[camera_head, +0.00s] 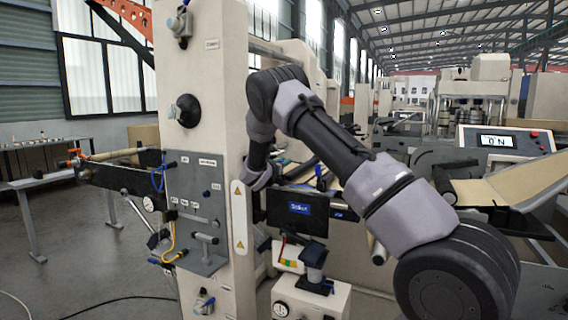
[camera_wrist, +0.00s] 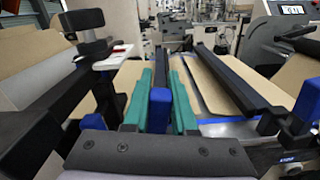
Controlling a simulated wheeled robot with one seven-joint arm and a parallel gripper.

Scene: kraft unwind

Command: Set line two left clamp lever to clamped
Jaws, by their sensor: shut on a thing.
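In the wrist view, my gripper's two teal fingers (camera_wrist: 161,100) point away from the camera, one on each side of a lever with a blue grip (camera_wrist: 160,106). The fingers are closed on this grip. The lever's dark bar runs away from the grip, between the fingers. I cannot tell from its look alone which line or side the lever belongs to, or whether it stands at clamped. In the head view, my arm reaches behind the beige machine column, and my gripper and the lever are hidden.
A long black bar (camera_wrist: 235,80) lies over brown kraft web right of my fingers. A black post and arm (camera_wrist: 88,30) stand close on the left. In the head view, the beige column (camera_head: 222,120) carries a grey valve panel (camera_head: 198,215). A display (camera_head: 497,141) reads ON.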

